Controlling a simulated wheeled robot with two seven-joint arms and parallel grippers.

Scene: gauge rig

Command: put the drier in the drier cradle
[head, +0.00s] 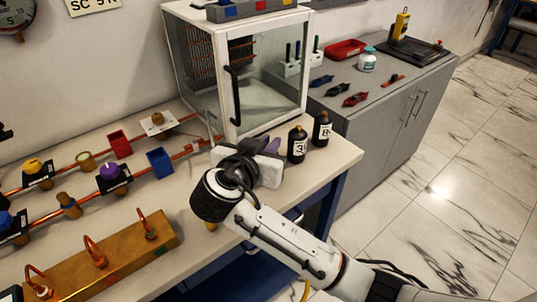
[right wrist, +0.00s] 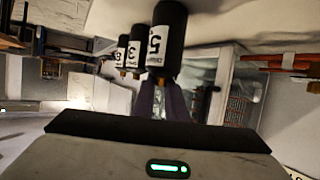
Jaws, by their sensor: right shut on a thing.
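The drier appears to be the black bottle labelled 5 (right wrist: 168,45), seen upside down in the right wrist view. It is at the tips of my right gripper's purple-grey fingers (right wrist: 162,103), which are shut on it. In the head view the right gripper (head: 269,146) is over the bench near its right end, left of two similar black bottles. The held bottle is hidden there behind the gripper and wrist. I cannot tell for sure which fitting is the drier cradle. My left gripper is not in view.
Bottle 3 (head: 297,145) and bottle 8 (head: 321,130) stand close to the right gripper. A glass-doored cabinet (head: 233,75) stands behind. Copper pipes with valves, a red box (head: 119,144) and a blue box (head: 160,161) lie left. A brass block (head: 110,262) is at the front.

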